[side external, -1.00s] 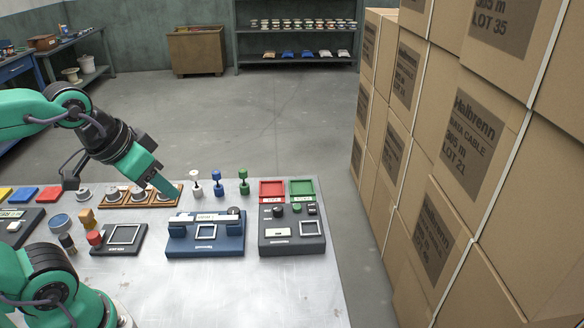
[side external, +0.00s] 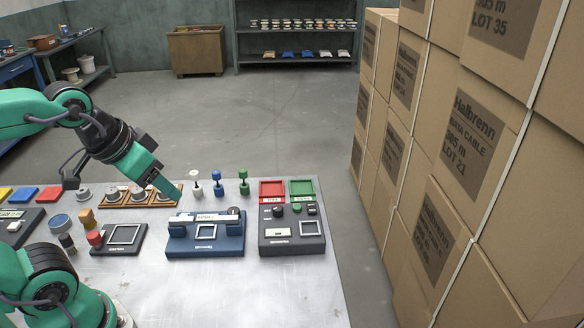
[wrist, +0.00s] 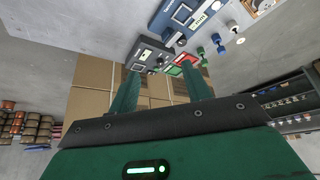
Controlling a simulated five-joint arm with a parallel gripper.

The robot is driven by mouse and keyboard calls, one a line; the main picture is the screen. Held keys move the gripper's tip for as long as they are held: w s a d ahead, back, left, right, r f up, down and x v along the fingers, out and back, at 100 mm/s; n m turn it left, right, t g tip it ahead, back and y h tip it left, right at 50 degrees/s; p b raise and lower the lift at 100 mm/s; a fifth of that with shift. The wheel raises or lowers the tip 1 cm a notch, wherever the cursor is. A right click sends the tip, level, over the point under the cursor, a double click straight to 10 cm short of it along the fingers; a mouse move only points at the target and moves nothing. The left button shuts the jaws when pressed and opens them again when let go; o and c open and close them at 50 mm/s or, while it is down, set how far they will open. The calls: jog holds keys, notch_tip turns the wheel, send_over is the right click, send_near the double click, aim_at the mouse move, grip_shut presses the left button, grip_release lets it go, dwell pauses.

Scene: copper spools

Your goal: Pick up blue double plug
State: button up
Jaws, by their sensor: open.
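The blue double plug (side external: 217,184) stands upright on the table between a white double plug (side external: 195,184) and a green double plug (side external: 243,182). In the wrist view the blue plug (wrist: 218,42) is beyond and to the right of my fingertips, between the green plug (wrist: 201,55) and the white plug (wrist: 236,32). My gripper (side external: 174,193) is left of the plugs in the side view, over the right end of the wooden rack. In the wrist view my gripper (wrist: 160,68) has two fingers spread apart with nothing between them.
A blue device (side external: 206,243) and a dark grey device (side external: 292,236) stand in front of the plugs. Red (side external: 272,203) and green (side external: 302,203) trays are to their right. The wooden rack (side external: 133,203) holds several grey knobs. Stacked cartons (side external: 440,200) rise beyond the table's right edge.

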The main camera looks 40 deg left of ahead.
jog(key=w+a+g, duration=0.2)
jog(key=w+a, duration=0.2)
jog(key=w, duration=0.4)
jog(key=g, duration=0.3)
send_over(216, 172)
jog(key=shift+n, duration=0.4)
jog(key=f, duration=1.3)
jog(key=shift+s+d+f, duration=0.1)
jog(key=shift+s+d, duration=0.15)
jog(key=shift+s, duration=0.15)
jog(key=shift+w+a+f+g, duration=0.15)
jog(key=shift+a+f+g, duration=0.15)
jog(key=shift+f, duration=1.4)
jog(key=shift+w+f, duration=0.15)
jog(key=shift+f, duration=1.15)
jog(key=shift+w+f, duration=0.1)
jog(key=shift+f, duration=1.15)
